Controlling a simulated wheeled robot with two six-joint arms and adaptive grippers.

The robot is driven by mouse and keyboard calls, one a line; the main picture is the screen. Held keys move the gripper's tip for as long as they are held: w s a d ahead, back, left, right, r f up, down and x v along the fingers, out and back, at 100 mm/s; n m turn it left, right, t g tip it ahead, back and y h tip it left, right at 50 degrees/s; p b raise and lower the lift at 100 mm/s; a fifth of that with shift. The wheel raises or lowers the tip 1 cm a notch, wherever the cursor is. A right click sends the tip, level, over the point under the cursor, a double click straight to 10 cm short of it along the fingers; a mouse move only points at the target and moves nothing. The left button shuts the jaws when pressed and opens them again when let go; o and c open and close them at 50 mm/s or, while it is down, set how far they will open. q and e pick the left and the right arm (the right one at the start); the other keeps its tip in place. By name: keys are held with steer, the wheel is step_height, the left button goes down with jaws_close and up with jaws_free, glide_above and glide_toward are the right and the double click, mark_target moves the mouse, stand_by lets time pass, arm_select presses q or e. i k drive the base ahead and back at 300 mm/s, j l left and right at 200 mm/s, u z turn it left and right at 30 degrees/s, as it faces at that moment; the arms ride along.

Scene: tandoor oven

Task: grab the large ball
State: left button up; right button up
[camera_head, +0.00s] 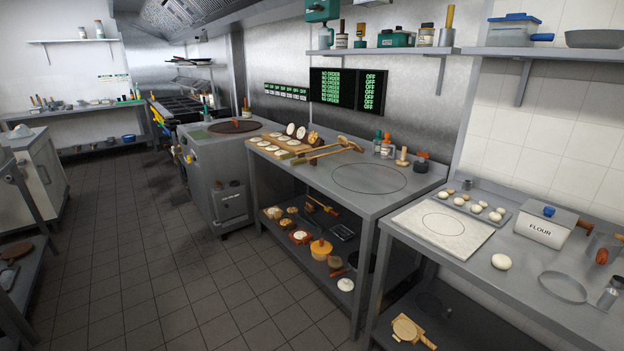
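A large pale dough ball (501,262) sits alone on the right-hand steel table (472,272), just right of a white floured board (443,228). It is bigger than the several small dough balls on a grey tray (480,206) behind the board. Neither of my grippers shows in the head view, so nothing can be told of their state.
A white flour box (540,232) with a blue-knobbed lid stands behind the ball. Bare tabletop surrounds the ball. The tiled floor (180,270) is open at left.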

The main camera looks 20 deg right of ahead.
mark_target(500, 261)
steer(key=i+z, duration=0.75)
steer(key=z, duration=0.15)
steer(key=i+j+z, duration=0.4)
steer(key=k+l, duration=0.1)
